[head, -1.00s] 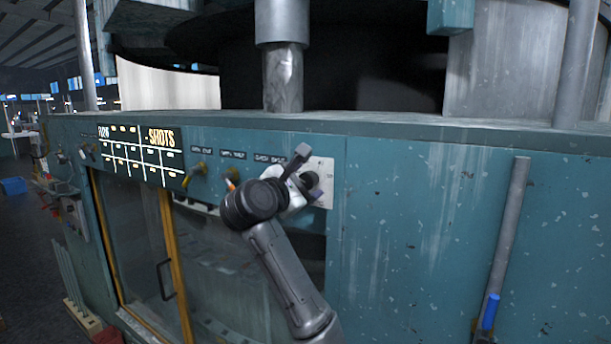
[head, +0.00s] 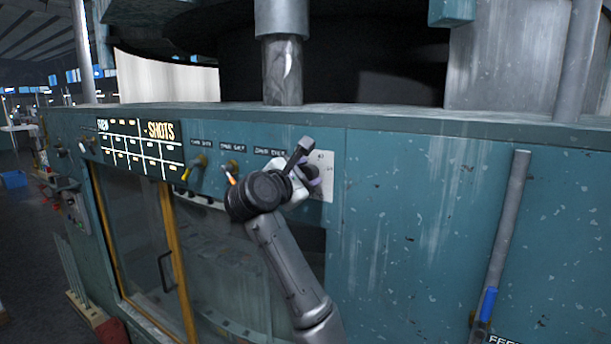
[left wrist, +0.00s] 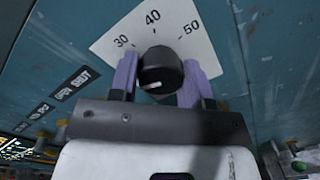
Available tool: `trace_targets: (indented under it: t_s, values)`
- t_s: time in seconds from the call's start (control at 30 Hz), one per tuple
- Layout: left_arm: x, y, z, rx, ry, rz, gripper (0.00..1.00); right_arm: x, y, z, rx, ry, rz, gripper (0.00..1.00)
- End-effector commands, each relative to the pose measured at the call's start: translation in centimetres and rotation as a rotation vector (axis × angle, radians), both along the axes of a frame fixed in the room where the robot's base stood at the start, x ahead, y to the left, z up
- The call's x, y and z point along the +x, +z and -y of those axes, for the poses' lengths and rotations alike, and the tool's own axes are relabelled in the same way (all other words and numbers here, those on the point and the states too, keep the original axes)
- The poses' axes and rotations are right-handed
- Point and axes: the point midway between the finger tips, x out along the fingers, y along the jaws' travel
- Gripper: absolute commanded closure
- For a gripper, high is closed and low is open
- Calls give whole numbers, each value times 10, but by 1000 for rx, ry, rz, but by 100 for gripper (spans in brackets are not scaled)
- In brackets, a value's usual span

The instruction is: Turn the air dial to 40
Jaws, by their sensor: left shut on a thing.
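The air dial is a black round knob (left wrist: 160,70) on a white plate (left wrist: 112,42) marked 30, 40 and 50, seen in the left wrist view. The 40 is above the knob. A short white mark shows on the knob's face; I cannot tell exactly which number it points at. My left gripper (left wrist: 158,82) has its two purple fingers on either side of the knob and is shut on it. In the head view the left gripper (head: 306,174) is at the white plate (head: 325,178) on the teal panel, partly hiding the knob. My right gripper is not in view.
A framed glass door (head: 130,250) is below. A grey pipe (head: 508,225) with a blue part stands right. The panel between dial and pipe is clear.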

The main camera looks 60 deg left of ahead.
Motion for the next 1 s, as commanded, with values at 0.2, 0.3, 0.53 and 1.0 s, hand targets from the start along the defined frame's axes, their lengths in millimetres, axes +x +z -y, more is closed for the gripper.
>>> trace_targets:
  t_s: [0.2, 0.3, 0.53, 1.0]
  values:
    - [0, 0, 0, 18, -1, -9, 80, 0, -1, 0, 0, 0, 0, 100]
    - [0, -1, 0, 50, -1, -27, 80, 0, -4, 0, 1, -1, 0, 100]
    - [0, -1, 0, 196, 0, -103, 80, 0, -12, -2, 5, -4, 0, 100]
    - [-1, 0, 0, 592, 0, -312, 80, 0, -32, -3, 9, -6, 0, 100]
